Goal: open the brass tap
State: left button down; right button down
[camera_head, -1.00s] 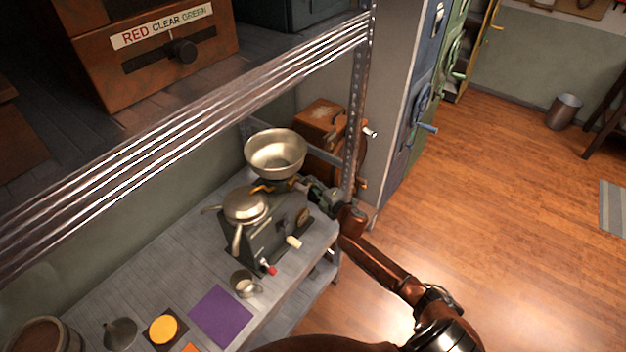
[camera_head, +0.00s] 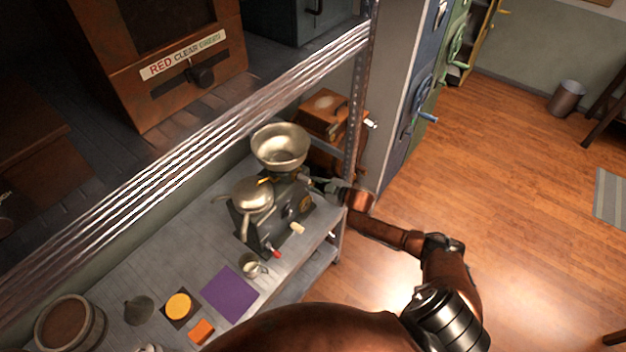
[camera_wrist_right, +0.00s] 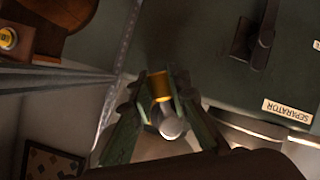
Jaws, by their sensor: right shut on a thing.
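The cream separator (camera_head: 275,215) stands on the grey bench, with a metal bowl (camera_head: 280,145) on top and a lower spouted cover (camera_head: 252,195). My right gripper (camera_head: 322,184) is at the separator's far right side, below the bowl, small and partly hidden in the head view. In the right wrist view, its two green-grey fingers (camera_wrist_right: 160,100) are shut on the brass tap (camera_wrist_right: 160,86), with a rounded metal end just below it. A SEPARATOR label (camera_wrist_right: 287,110) shows beside it. How far the tap is turned cannot be told. My left gripper is not in view.
A shelf edge (camera_head: 200,140) and metal upright (camera_head: 357,110) stand close to my right arm. A wooden box (camera_head: 325,115) is behind the separator. A small metal cup (camera_head: 252,266), purple mat (camera_head: 230,293) and wooden tub (camera_head: 70,325) are on the bench.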

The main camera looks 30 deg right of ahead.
jog(key=shift+s+a+f+m+y, duration=0.1)
jog(key=shift+a+m+y, duration=0.15)
jog(key=shift+m+y, duration=0.35)
jog(key=shift+a, duration=0.1)
jog(key=c, duration=1.8)
grip_release()
jog(key=shift+f, duration=0.1)
jog(key=shift+s, duration=0.15)
jog(key=v, duration=1.1)
jog(key=shift+s+r, duration=0.25)
jog(key=shift+r, duration=0.2)
jog(key=shift+f, duration=0.1)
